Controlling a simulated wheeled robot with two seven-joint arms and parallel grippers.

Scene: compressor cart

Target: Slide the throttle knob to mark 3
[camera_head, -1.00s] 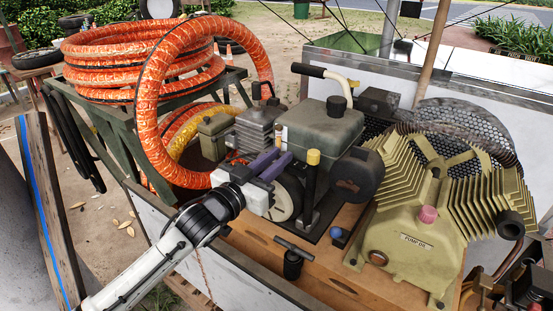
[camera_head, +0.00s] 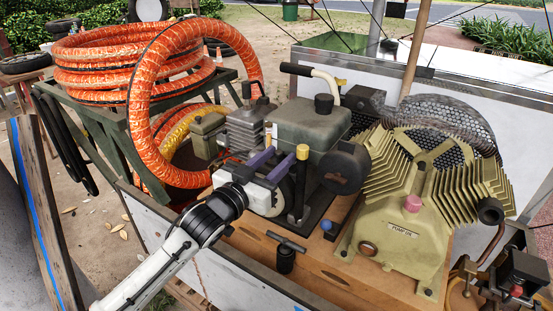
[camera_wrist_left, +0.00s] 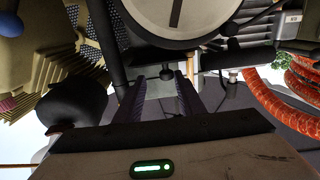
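My left gripper (camera_head: 273,163) reaches in from the left to the front of the small engine (camera_head: 310,125). Its two purple fingers are apart, with nothing held between them. In the left wrist view the same fingers (camera_wrist_left: 161,92) point at the engine, and a small dark round knob (camera_wrist_left: 166,75) shows in the gap near their tips. It looks like the throttle knob, but I cannot be sure. In the head view I cannot make out this knob or any mark 3 near the gripper. My right gripper is not in view.
A yellow-capped black post (camera_head: 302,152) stands just right of the gripper. A round pale drum (camera_wrist_left: 180,12) is close above the fingers in the wrist view.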

